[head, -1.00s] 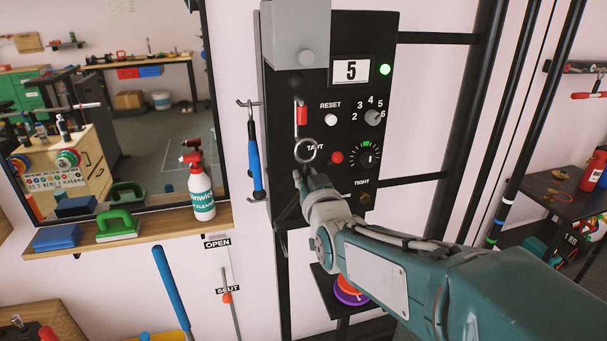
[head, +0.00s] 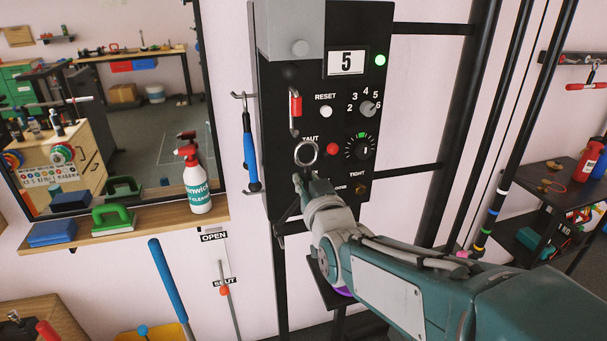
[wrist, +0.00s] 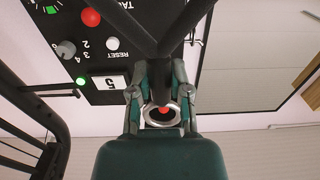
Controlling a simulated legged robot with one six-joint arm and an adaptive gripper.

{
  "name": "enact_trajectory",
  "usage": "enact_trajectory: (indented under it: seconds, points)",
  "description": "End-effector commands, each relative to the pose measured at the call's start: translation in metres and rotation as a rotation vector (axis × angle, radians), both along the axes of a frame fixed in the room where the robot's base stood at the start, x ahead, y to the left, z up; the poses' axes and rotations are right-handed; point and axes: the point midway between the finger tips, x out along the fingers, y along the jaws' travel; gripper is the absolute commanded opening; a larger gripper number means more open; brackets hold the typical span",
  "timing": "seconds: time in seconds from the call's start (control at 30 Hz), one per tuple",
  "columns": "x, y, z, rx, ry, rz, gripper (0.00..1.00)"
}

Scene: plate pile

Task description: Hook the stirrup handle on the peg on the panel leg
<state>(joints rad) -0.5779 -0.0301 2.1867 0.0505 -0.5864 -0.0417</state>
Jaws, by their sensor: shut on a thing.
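My gripper (head: 299,180) is in front of the black panel's lower left. It is shut on the stirrup handle, whose steel ring (head: 306,153) stands above the fingers. In the wrist view the ring (wrist: 161,115) shows at the fingers (wrist: 160,95), and two dark bars (wrist: 150,35) of the handle spread in a V. My arm hides most of the handle in the head view. A red snap hook (head: 295,104) hangs on the panel, apart from the ring in the picture. The panel leg (head: 283,285) runs down below; I cannot make out its peg clearly.
A blue-handled bar (head: 250,150) hangs from a hook on the panel's left side. A shelf (head: 150,230) with a spray bottle (head: 196,180) and a green handled block (head: 113,218) is to the left. Black uprights (head: 450,130) stand on the right.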

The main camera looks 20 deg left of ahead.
Motion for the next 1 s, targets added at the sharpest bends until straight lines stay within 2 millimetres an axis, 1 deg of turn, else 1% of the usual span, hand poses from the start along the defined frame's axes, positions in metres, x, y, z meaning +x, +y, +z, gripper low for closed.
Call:
enact_trajectory:
  seconds: [0.5, 1.0]
  points:
    - [-0.027, -0.016, -0.012, 0.002, -0.003, 0.000, 0.00]
    - [-0.028, -0.017, -0.012, 0.002, -0.003, 0.000, 0.00]
